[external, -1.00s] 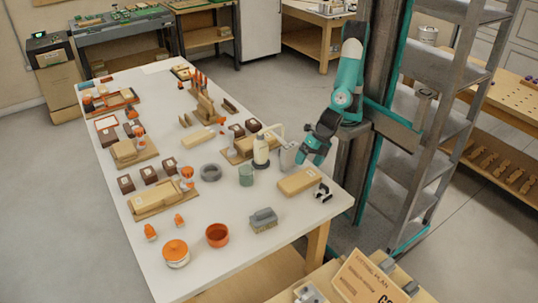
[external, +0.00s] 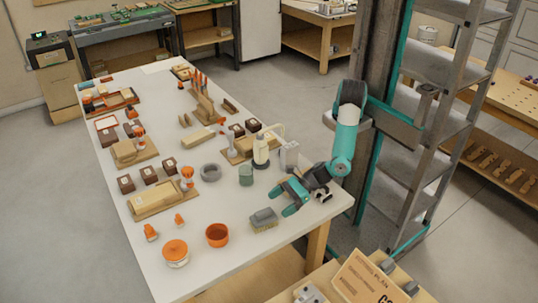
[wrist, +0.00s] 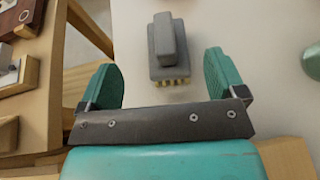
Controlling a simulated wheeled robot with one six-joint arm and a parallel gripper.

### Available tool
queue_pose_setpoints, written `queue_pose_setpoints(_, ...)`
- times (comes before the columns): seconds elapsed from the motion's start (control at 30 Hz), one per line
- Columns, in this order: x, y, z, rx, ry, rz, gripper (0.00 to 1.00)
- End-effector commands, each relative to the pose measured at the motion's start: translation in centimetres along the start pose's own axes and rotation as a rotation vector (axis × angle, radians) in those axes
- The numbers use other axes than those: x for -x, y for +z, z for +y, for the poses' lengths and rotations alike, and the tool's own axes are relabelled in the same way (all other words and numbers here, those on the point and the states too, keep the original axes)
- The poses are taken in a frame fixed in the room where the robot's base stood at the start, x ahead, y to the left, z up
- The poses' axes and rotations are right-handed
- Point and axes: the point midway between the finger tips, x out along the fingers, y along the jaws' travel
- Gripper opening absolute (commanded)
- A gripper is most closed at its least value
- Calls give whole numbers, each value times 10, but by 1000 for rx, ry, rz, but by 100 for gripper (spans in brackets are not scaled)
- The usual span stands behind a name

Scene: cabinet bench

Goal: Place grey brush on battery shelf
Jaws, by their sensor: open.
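The grey brush (external: 263,220) sits on the white table near its front edge, with pale bristles under a grey block and handle. In the wrist view the brush (wrist: 167,45) lies ahead of the fingers, roughly centred between them. My gripper (external: 284,201) is open and empty, low over the table just right of the brush. Its two teal fingers also show in the wrist view (wrist: 163,82), with a clear gap to the brush. I cannot tell which surface is the battery shelf.
An orange bowl (external: 217,235) and an orange-lidded jar (external: 175,253) stand left of the brush. A grey rack (external: 440,130) rises at the right. Bare tabletop lies in front of the bowl.

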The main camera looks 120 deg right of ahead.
Motion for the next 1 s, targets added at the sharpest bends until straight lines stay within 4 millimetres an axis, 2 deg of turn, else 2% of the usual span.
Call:
queue_pose_setpoints(0.1, -15, 0, 0, -2, -2, 1, 89)
queue_pose_setpoints(0.27, -25, -1, -1, -1, -2, 1, 89)
queue_pose_setpoints(0.6, -70, -7, -6, -3, -1, 1, 89)
queue_pose_setpoints(0.87, -73, -8, -6, -1, -1, 1, 89)
queue_pose_setpoints(0.97, -73, -8, -6, -1, -1, 1, 71)
queue_pose_setpoints(1.0, -73, -8, -6, -1, -1, 1, 62)
